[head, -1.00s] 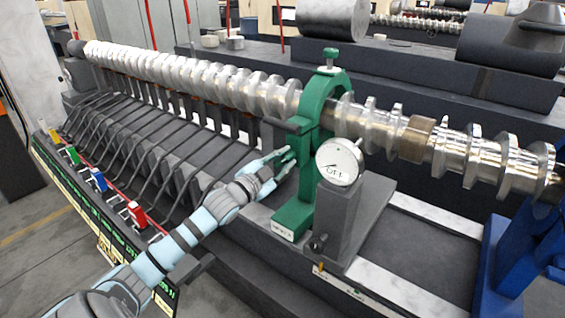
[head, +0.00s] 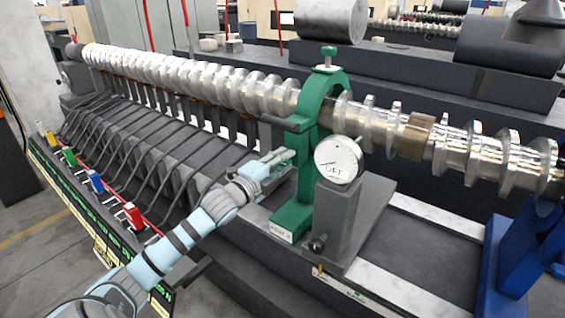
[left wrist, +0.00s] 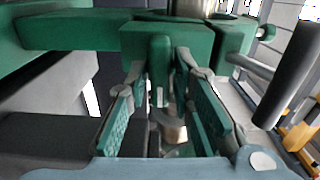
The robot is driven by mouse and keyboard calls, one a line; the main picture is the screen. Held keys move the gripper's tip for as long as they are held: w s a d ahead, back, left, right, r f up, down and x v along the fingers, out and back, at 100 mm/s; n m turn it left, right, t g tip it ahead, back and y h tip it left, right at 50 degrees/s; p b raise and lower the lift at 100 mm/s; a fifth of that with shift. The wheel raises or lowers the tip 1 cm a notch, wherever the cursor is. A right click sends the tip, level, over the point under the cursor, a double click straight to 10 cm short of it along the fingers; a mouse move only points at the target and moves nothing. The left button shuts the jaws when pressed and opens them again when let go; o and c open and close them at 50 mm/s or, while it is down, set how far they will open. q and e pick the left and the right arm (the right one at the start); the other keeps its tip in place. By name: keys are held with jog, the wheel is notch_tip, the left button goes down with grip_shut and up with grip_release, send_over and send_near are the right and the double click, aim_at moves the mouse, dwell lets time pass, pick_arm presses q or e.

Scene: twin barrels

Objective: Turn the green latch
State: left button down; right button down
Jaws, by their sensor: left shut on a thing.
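The green ring-shaped stand (head: 307,185) stands upright around the shiny shaft, with a knob (head: 329,57) on top. A dark bar (head: 278,123) sticks out of its left side. In the left wrist view, a small green latch (left wrist: 160,60) hangs between the tips of my left gripper (left wrist: 160,78), which is shut on it. In the head view my left gripper (head: 284,157) reaches the stand's left side, below the dark bar, and hides part of the latch. My right gripper is not in view.
A round white gauge (head: 338,160) on a grey block stands just right of the green stand. The long ridged shaft (head: 215,82) runs across the back. A blue stand (head: 520,250) is at the right. Bent dark rods fill the left.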

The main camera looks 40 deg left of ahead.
pick_arm(q)
jog(key=shift+w+r+m, duration=0.1)
jog(key=shift+r+m, duration=0.15)
jog(key=shift+m, duration=0.15)
jog(key=c, duration=1.6)
grip_release()
jog(key=shift+w+a+f, duration=0.1)
jog(key=shift+a+f, duration=0.05)
jog(key=shift+f, duration=0.05)
